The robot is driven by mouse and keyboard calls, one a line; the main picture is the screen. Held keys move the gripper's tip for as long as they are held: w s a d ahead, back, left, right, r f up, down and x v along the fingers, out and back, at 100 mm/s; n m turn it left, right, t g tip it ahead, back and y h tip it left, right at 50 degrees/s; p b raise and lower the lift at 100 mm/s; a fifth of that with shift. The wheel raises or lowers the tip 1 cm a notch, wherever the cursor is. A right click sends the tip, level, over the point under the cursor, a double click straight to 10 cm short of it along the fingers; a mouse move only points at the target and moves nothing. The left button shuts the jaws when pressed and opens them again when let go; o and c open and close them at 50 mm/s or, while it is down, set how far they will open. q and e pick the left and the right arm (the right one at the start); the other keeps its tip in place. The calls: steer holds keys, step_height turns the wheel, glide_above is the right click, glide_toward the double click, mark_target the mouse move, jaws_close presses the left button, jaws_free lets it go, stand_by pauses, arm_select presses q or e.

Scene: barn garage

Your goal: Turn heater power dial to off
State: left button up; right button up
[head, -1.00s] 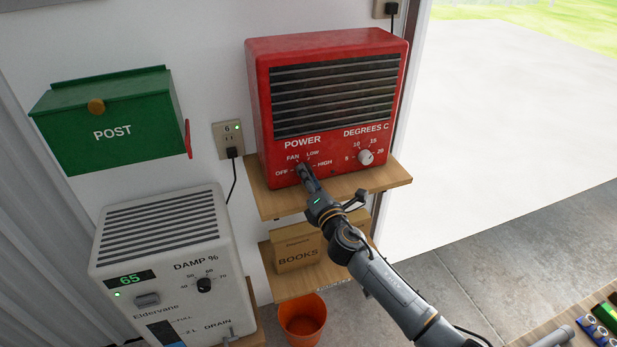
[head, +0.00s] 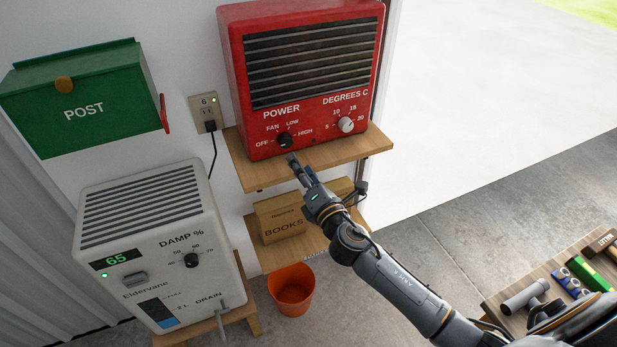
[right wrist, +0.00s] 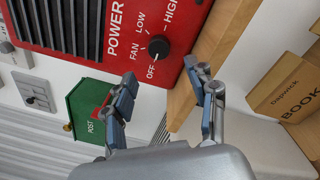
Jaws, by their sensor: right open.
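The red heater (head: 240,80) stands on a wooden wall shelf. Its black power dial (head: 285,140) is on the lower front, ringed by the labels OFF, FAN, LOW and HIGH. The dial also shows in the right wrist view (right wrist: 158,47); I cannot tell for sure which label its pointer faces. My right gripper (head: 293,159) is just below and in front of the dial, apart from it. In the right wrist view its two fingers (right wrist: 160,72) are spread with nothing between them, and the dial lies beyond the tips. My left gripper is not in view.
A white degrees dial (head: 346,125) sits right of the power dial. The shelf edge (head: 320,160) juts out close to my gripper. Below are a books box (head: 283,228) and an orange bucket (head: 292,290). A dehumidifier (head: 155,240) and green post box (head: 80,100) are left.

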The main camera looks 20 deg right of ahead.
steer(key=s, duration=0.4)
steer(key=shift+d, duration=0.1)
steer(key=shift+w+f, duration=0.1)
steer(key=shift+f, duration=0.05)
steer(key=s+d+f+m+g+h, duration=0.1)
steer(key=s+d+f+m+g, duration=0.15)
steer(key=f, duration=0.85)
steer(key=s+d+f+m+g, duration=0.1)
steer(key=f+m+g, duration=0.25)
steer(key=f, duration=0.75)
steer(key=s+d+f+m+g, duration=0.1)
steer(key=s+f+m+g, duration=0.15)
steer(key=s+f, duration=0.4)
steer(key=s+f+m+g, duration=0.1)
steer(key=s+f+m, duration=0.25)
steer(key=f, duration=0.55)
steer(key=s+f+m+g, duration=0.2)
steer(key=s+f, duration=0.4)
steer(key=s, duration=0.5)
steer(key=s+a+f+m+g, duration=0.1)
steer(key=s+f+m+g, duration=0.2)
steer(key=s, duration=0.9)
steer(key=s+f+m+g, duration=0.3)
steer(key=s+f+m, duration=0.3)
steer(key=s+f, duration=0.3)
steer(key=s, duration=0.3)
steer(key=shift+a, duration=0.35)
steer(key=shift+w+f, duration=0.1)
steer(key=shift+c, duration=0.2)
